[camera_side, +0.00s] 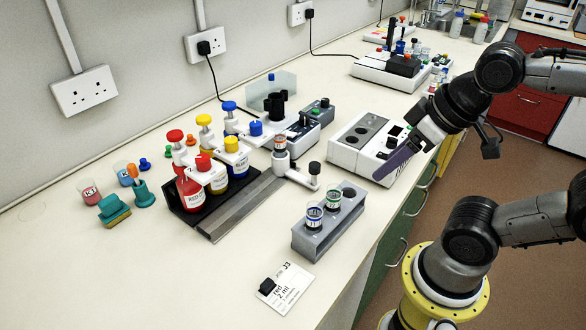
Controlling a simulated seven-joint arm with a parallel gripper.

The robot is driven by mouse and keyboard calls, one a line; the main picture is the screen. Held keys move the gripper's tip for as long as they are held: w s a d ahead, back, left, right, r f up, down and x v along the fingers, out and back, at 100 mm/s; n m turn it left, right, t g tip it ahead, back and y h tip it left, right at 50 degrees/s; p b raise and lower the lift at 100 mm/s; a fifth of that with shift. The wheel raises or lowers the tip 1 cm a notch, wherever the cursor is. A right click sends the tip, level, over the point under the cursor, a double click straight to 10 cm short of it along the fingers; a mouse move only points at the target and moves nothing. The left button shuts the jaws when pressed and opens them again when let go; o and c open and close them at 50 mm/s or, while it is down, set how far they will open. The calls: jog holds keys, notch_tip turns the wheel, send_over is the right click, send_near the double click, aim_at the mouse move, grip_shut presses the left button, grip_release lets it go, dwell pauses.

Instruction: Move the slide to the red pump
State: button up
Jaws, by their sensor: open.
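The slide (282,163) is a white carriage at the far right end of a metal rail (240,208), nearest the blue pump. It carries a small cup with an orange-brown band and has an arm ending in a black knob (314,168). The red pump (190,190), a bottle with red caps, stands in the black rack at the rail's near left end. The yellow pump (214,177) and the blue pump (238,160) stand beside it. My gripper (388,172), with purple fingers, is open and empty above the bench's right edge, right of the slide and apart from it. One finger largely hides the other.
A grey block (325,237) with two cups stands right of the rail. A white card (284,287) lies in front. A white device with dark wells (352,139) stands behind, near my gripper. Several small coloured items are left of the rack. The front left bench is clear.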

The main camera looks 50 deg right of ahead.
notch_tip(320, 180, up, 4)
jog(key=w+n+g, duration=0.1)
jog(key=w, duration=0.1)
jog(key=g, duration=0.5)
send_over(315, 164)
jog(key=f, duration=0.2)
jog(key=shift+n, duration=0.4)
notch_tip(315, 164, down, 12)
jog(key=shift+s+f, duration=0.1)
jog(key=shift+f, duration=0.1)
jog(key=shift+c, duration=0.2)
grip_shut()
dwell(0.6)
